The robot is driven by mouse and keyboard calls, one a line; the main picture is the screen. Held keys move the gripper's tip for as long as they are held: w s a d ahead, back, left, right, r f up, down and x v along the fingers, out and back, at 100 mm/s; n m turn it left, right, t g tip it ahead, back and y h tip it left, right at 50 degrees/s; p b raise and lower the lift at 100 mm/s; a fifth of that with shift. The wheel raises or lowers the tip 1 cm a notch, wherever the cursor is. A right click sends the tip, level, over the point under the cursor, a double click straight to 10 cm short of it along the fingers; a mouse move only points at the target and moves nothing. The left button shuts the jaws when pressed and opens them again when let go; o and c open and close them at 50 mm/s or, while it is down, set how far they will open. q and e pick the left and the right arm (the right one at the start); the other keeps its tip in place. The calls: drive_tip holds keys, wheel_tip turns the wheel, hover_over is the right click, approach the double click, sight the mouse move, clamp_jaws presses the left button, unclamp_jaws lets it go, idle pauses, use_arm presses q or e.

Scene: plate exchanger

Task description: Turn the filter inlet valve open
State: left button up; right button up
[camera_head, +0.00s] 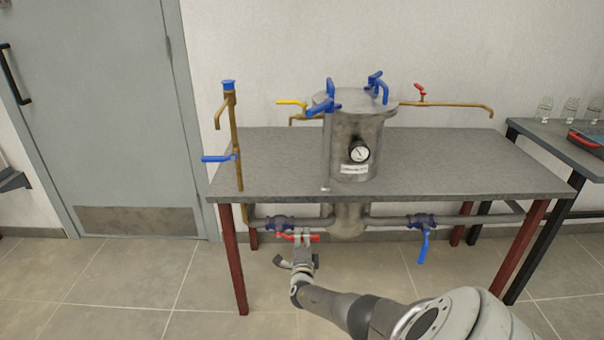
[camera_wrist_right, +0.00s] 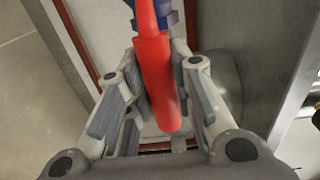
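The filter (camera_head: 352,140) is a grey metal vessel with a pressure gauge (camera_head: 358,151), standing through the tabletop. Under the table, on the left pipe, a dark blue valve (camera_head: 279,223) has a red handle (camera_head: 315,238) lying roughly along the pipe. My right gripper (camera_head: 302,234) is at this handle, below the table's front edge. In the right wrist view, the red handle (camera_wrist_right: 160,85) lies between the two fingers, which look closed on its sides; part of the left side is hard to judge. The handle's far end meets the blue valve body (camera_wrist_right: 150,12). My left gripper is out of view.
A blue-handled valve (camera_head: 424,240) sits on the right pipe, its handle hanging down. The tabletop (camera_head: 440,170) is above my gripper, with a red leg (camera_head: 234,260) to the left. A side table (camera_head: 550,140) with glassware stands at right.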

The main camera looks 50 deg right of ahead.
drive_tip(key=o, duration=0.4)
drive_tip(key=shift+v, duration=6)
